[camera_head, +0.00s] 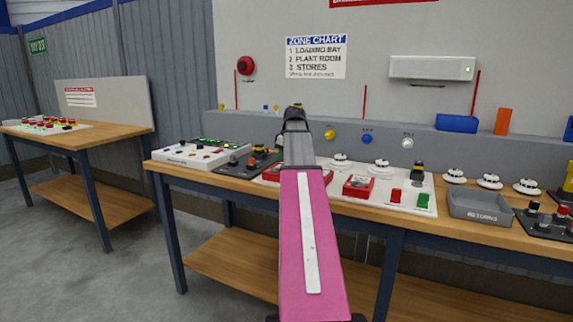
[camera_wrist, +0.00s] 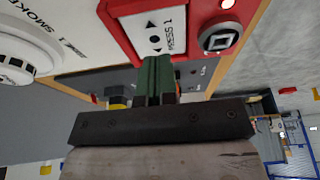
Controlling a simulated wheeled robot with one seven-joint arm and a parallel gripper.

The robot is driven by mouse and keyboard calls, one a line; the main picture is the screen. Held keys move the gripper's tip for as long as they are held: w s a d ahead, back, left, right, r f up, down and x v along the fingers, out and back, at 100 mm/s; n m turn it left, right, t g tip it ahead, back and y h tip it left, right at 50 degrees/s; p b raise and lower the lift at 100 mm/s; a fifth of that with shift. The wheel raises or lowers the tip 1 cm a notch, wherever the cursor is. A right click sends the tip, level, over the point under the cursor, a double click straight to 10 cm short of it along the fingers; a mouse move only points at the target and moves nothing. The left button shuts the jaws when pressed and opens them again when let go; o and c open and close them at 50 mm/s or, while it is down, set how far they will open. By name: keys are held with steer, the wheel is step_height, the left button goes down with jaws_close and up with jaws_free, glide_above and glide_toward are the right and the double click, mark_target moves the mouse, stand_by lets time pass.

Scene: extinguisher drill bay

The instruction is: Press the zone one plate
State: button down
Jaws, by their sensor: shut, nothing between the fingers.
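The zone one plate (camera_wrist: 150,28) is a white panel marked "PRESS 1" with small black arrows, set in a red call point box (camera_wrist: 113,32) at the top of the wrist view. My gripper (camera_wrist: 157,62) is shut and empty. Its dark green fingertips overlap the lower edge of the plate in that view; whether they touch it I cannot tell. In the head view, a red call point (camera_head: 270,173) shows partly behind my arm, and another (camera_head: 358,186) stands to the right. My gripper is hidden there behind my arm.
A white smoke detector (camera_wrist: 22,45) is close on the left. In the head view, the wooden bench (camera_head: 455,231) also holds a white button panel (camera_head: 203,154), switch boxes and a grey tray (camera_head: 480,206).

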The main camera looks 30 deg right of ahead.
steer(key=v, duration=1.1)
steer(key=shift+w, duration=0.2)
steer(key=shift+a, duration=0.1)
